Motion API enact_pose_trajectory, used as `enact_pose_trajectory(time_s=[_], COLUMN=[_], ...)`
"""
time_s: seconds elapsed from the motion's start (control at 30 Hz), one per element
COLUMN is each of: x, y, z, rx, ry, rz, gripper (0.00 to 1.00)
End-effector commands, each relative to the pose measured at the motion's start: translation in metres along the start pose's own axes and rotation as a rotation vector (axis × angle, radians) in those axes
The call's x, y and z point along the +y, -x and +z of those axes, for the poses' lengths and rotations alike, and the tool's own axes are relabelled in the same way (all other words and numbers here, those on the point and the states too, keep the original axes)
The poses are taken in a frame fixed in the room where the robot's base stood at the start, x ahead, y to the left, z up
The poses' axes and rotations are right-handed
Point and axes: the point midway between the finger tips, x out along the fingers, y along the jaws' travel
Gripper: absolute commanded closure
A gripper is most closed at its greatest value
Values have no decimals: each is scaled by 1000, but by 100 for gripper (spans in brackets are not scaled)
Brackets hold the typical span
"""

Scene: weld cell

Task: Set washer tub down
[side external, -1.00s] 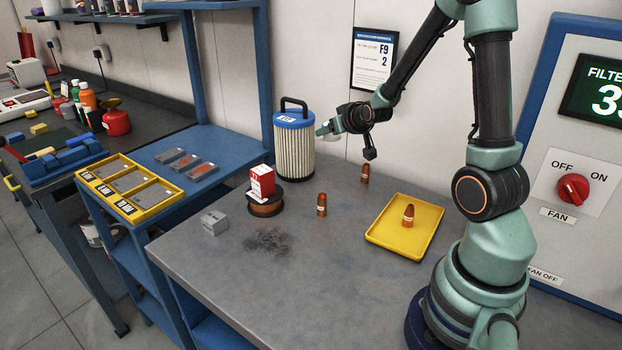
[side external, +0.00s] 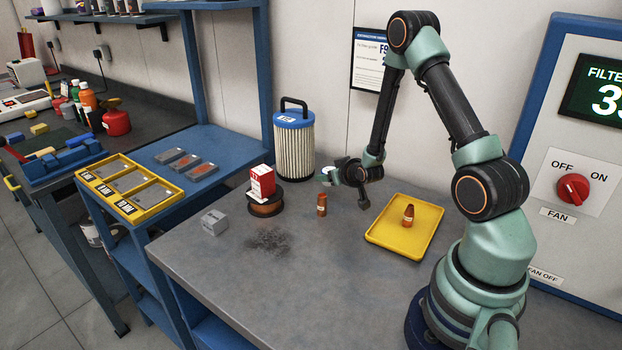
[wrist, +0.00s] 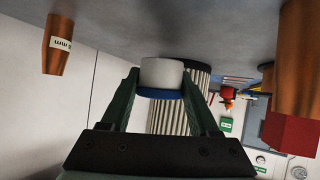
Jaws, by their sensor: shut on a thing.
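In the wrist view, where the bench shows at the top, the washer tub (wrist: 162,74) is a small white cylinder with a blue band. My gripper (wrist: 163,88) is shut on it, one dark green finger on each side. In the side external view, my gripper (side external: 334,174) is low over the back of the grey bench (side external: 290,300), right of the filter cartridge (side external: 294,150). The tub is small and mostly hidden there. I cannot tell whether its base touches the bench.
A copper nozzle (side external: 322,205) stands close in front of my gripper; another nozzle (wrist: 58,45) shows in the wrist view. A yellow tray (side external: 378,238) with a nozzle is to the right. A spool (side external: 266,206) carries a red-white box (side external: 262,183). The front bench is clear.

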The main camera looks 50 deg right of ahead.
Motion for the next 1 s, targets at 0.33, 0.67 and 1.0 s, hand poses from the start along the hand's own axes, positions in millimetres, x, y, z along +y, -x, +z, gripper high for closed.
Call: enact_pose_trajectory(time_s=[0.33, 0.67, 1.0], x=[-2, -2, -2], y=[-12, -14, -14], z=[19, 22, 22], rx=[0, 0, 0], ry=[0, 0, 0], rz=[0, 0, 0], gripper=[100, 100, 8])
